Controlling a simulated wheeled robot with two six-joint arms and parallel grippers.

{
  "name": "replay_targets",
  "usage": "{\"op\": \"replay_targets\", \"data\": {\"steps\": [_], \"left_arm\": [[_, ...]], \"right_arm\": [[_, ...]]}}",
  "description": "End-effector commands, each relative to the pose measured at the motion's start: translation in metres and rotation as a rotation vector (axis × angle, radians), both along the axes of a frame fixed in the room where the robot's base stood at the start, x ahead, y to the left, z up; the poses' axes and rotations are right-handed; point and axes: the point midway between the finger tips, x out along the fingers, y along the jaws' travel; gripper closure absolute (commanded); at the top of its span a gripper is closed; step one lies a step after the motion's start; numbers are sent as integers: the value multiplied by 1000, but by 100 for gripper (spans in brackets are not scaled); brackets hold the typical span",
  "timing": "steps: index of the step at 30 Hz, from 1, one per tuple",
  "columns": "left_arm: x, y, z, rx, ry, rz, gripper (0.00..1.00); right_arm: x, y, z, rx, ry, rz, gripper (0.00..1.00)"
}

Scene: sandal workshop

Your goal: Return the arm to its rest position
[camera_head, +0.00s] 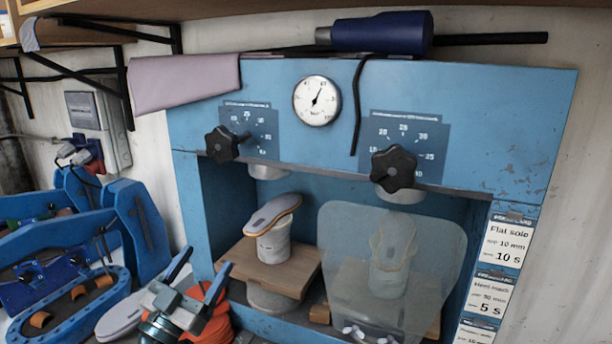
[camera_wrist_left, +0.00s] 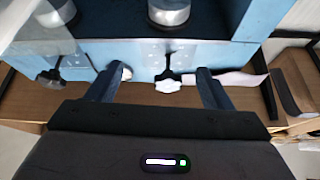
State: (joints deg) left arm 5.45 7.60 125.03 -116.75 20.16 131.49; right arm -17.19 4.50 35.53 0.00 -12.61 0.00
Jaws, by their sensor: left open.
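My left gripper (camera_head: 200,272) is at the lower left of the head view, in front of the blue press (camera_head: 470,100). Its two blue fingers point up and are spread apart, with nothing seen between them. The left wrist view also shows the open, empty gripper (camera_wrist_left: 158,73), with the press front and its dark knobs beyond the fingers. In the left bay, a sandal sole (camera_head: 272,213) rests on a pale form (camera_head: 273,245) on a wooden plate (camera_head: 225,257). The gripper is apart from the sole. My right gripper is not in view.
A clear shield (camera_head: 345,270) covers the right bay, with another form behind it. Blue racks (camera_head: 140,230) and a pale sole (camera_head: 122,316) lie at left. An orange object (camera_head: 215,325) is close behind my gripper. A blue-handled tool (camera_head: 385,33) lies on top.

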Motion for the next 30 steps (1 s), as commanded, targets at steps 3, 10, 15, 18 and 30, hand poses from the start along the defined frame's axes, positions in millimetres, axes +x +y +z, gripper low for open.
{"op": "replay_targets", "data": {"steps": [3, 10, 15, 18, 30], "left_arm": [[-29, 31, 3, -111, -108, 145, 26], [-71, 113, -45, -278, 9, 572, 26], [-105, 152, -130, -268, 389, 835, 26], [-134, 155, -189, -189, 690, 900, 26], [-256, 97, -316, 231, 1502, 606, 26]], "right_arm": [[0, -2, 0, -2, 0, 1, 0], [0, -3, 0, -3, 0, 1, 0], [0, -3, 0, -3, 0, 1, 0], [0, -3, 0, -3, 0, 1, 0], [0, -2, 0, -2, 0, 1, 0]]}}
